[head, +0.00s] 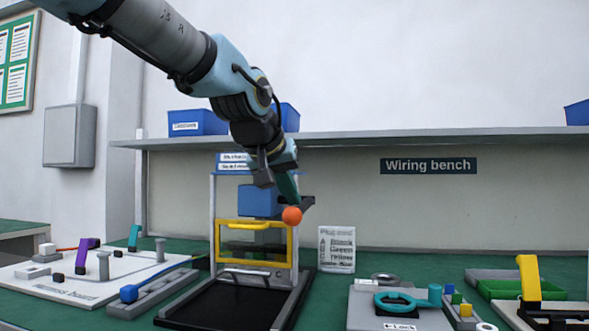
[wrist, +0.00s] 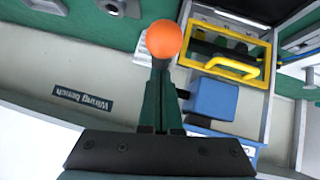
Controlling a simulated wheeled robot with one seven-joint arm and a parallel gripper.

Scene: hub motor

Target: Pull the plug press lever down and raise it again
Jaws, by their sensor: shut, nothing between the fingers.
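The plug press (head: 213,225) stands on the bench in the head view, a grey frame with a blue block (head: 258,201) and a yellow-framed guard (head: 252,226). Its lever's orange ball knob (head: 291,216) is at the frame's right side, at about the height of the guard's top. My gripper (head: 292,198) is just above the knob, pointing down. In the wrist view the knob (wrist: 164,39) lies just beyond the tips of my green fingers (wrist: 160,80). The fingers are together, with nothing between them. I cannot tell whether they touch the knob. My gripper hides part of the lever arm.
A harness board (head: 75,280) with pegs and clips lies on the left. A lock fixture with a teal ring (head: 395,302), a green tray (head: 515,290) and a yellow-handled clamp (head: 529,278) are on the right. A shelf (head: 400,136) runs behind, and a small sign (head: 337,250) stands beside the press.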

